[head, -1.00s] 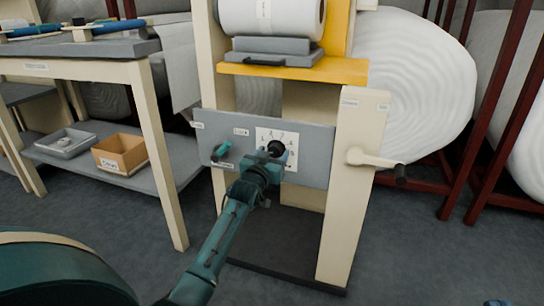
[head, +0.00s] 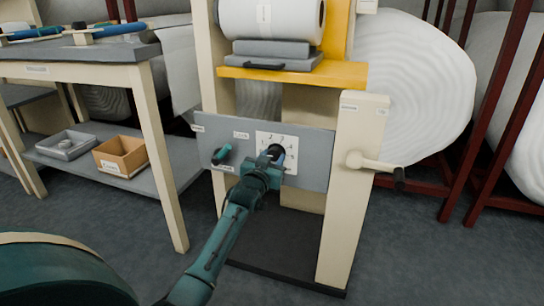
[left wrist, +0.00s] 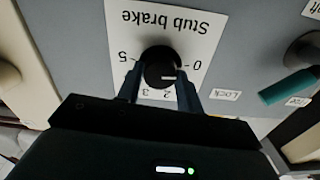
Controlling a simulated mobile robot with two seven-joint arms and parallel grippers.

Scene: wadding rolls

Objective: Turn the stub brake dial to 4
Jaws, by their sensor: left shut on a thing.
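The stub brake dial (head: 279,158) is a round black knob on a white number plate (head: 291,166), on the grey panel of the cream stand. In the left wrist view the dial (left wrist: 160,66) and its "Stub brake" plate (left wrist: 166,24) appear upside down. A white mark on the knob lies low and to the right, on the side of 0; the exact number cannot be told. My left gripper (head: 271,155) reaches up to the panel. Its fingers (left wrist: 159,92) stand on both sides of the knob, shut on it. My right gripper is not in view.
A teal lever (head: 222,155), labelled Lock nearby, sits left of the dial on the same panel (head: 310,160). A roll (head: 275,18) rests above. A workbench (head: 75,68) stands left; floor in front is open.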

